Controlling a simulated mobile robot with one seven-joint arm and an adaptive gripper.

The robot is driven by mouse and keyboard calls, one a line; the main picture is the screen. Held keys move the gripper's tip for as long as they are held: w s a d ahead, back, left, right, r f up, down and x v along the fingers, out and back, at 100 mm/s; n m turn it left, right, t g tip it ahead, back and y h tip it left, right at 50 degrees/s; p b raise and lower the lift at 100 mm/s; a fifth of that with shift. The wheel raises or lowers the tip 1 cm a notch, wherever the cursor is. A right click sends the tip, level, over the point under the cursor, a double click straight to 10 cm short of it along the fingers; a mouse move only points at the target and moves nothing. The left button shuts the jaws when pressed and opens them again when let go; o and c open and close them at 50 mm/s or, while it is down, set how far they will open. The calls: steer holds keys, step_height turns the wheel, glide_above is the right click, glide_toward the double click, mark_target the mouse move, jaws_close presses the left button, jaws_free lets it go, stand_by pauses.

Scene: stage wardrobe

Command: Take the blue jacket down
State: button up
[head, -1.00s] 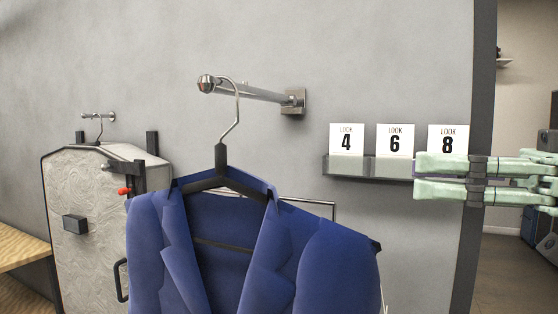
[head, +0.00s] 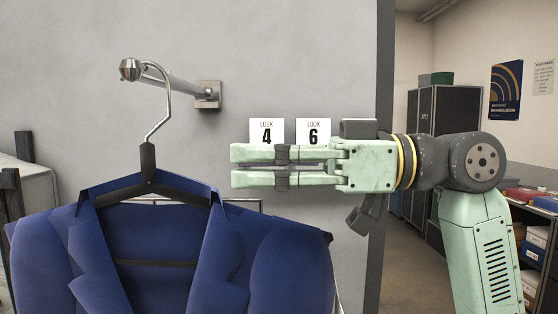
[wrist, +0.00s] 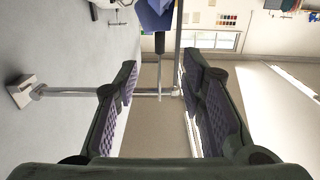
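The blue jacket (head: 245,262) hangs on a black hanger (head: 148,178). Its silver hook (head: 168,92) is over a short metal wall peg (head: 185,87) with a round end knob. My gripper (head: 235,166) is right of the hanger neck, above the jacket's right shoulder, fingers pointing left. It is open and empty. In the wrist view the fingers are apart (wrist: 158,70), and the hook wire, black hanger neck (wrist: 160,43) and part of the jacket (wrist: 155,15) show ahead between them. The peg (wrist: 75,92) crosses that view. The jacket's lower part is out of view.
A pale case (head: 38,190) is at the left edge. A doorway at right opens on a dark cabinet (head: 455,120) and shelves with boxes.

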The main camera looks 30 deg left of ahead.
mark_target(151, 133)
steer(key=x, duration=1.2)
steer(key=shift+a, duration=0.25)
steer(key=shift+c, duration=0.2)
jaws_close()
steer(key=shift+r, duration=0.2)
stand_by(0.5)
steer(key=shift+r, duration=1.45)
steer(key=shift+v, duration=4.55)
steer(key=shift+s, duration=0.1)
